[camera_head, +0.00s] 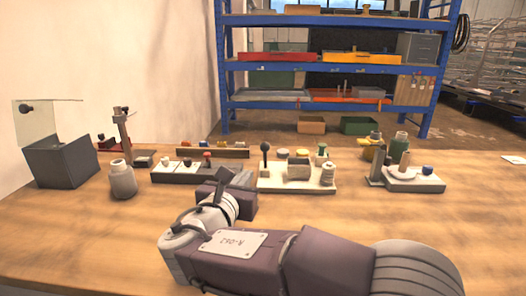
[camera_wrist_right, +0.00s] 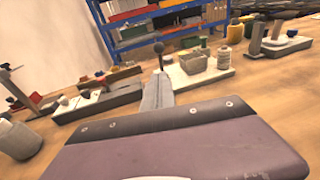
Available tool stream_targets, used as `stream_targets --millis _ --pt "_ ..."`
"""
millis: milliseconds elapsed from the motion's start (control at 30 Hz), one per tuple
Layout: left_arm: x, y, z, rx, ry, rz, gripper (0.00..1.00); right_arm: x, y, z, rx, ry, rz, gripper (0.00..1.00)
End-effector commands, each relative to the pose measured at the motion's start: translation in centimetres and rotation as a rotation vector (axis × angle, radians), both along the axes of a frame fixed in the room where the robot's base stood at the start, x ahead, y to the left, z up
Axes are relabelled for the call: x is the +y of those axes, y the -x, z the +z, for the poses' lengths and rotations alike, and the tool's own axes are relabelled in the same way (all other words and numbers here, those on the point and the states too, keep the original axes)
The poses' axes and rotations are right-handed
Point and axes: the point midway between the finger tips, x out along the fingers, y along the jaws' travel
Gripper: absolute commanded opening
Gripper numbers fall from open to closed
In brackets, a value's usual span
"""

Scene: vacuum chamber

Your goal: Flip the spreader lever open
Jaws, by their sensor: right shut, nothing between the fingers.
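An upright lever with a black ball knob (camera_head: 265,148) stands at the left end of a white base plate (camera_head: 296,187); I take it for the spreader lever. It also shows in the right wrist view (camera_wrist_right: 159,48), just beyond my fingertips. My right gripper (camera_head: 244,178) is shut and empty, in front and to the left of the lever. In the right wrist view its grey fingers (camera_wrist_right: 158,92) point toward the lever and overlap its foot, so contact cannot be told. My left gripper is not in view.
The white plate also carries a grey box (camera_head: 299,170) and a spool (camera_head: 328,174). A dark block with knobs (camera_head: 182,172) and a grey jar (camera_head: 122,180) stand left. A dark box with a clear lid (camera_head: 62,162) is far left. The table front left is clear.

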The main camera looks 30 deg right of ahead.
Motion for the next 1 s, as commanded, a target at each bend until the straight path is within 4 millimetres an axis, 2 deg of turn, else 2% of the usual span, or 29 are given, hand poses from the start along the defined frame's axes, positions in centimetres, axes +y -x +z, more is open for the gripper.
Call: stream_targets --millis 267,733,1000 --pt "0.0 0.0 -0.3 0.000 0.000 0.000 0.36 -0.5 -0.4 -0.2 0.000 -0.002 -0.003 0.00" --pt "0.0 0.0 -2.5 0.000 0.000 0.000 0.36 -7.0 -7.4 -1.6 0.001 -0.002 -0.006 0.00" --pt "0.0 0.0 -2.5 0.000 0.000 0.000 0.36 -9.2 -9.9 -0.7 0.000 -0.003 -0.002 0.00"
